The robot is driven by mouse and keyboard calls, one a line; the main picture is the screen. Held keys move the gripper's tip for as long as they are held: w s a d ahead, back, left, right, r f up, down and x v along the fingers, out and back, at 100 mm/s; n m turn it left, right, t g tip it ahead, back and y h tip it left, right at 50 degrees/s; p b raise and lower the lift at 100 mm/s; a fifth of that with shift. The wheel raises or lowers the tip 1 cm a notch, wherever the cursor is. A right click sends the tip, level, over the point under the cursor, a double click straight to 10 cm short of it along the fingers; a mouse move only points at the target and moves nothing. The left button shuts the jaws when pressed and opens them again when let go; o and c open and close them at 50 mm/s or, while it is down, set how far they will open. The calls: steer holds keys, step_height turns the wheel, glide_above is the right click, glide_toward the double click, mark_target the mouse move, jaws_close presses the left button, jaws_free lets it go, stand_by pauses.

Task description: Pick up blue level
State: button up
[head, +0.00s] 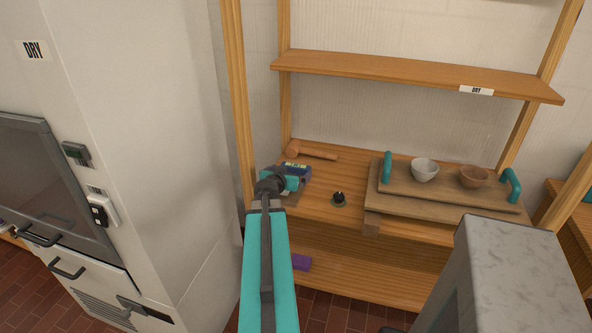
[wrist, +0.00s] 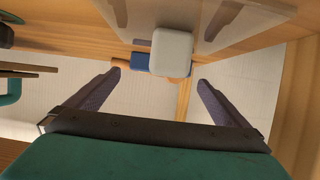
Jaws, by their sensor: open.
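A dark blue block with a small yellow-green patch, which looks like the blue level (head: 299,168), lies at the left end of the wooden shelf in the head view. My arm and gripper partly hide it. In the wrist view its blue surface (wrist: 141,60) shows behind a pale grey block (wrist: 172,48), which covers most of it. My gripper (head: 286,182) is just in front of the blue block in the head view. In the wrist view my gripper (wrist: 160,77) is open, its two dark fingers spread wide with nothing held between them. I cannot tell whether it touches anything.
A wooden mallet (head: 318,153) lies behind the level. A wooden tray (head: 440,196) with teal handles holds two bowls. A shelf post (head: 236,100) stands close on the left.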

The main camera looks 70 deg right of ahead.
mark_target(294, 168)
steer(key=shift+p+x, duration=0.85)
steer(key=shift+x, duration=0.55)
steer(key=shift+p+x, duration=0.4)
steer(key=shift+x, duration=0.8)
steer(key=shift+r, duration=0.1)
steer(key=shift+c, duration=0.4)
steer(key=c, duration=0.7)
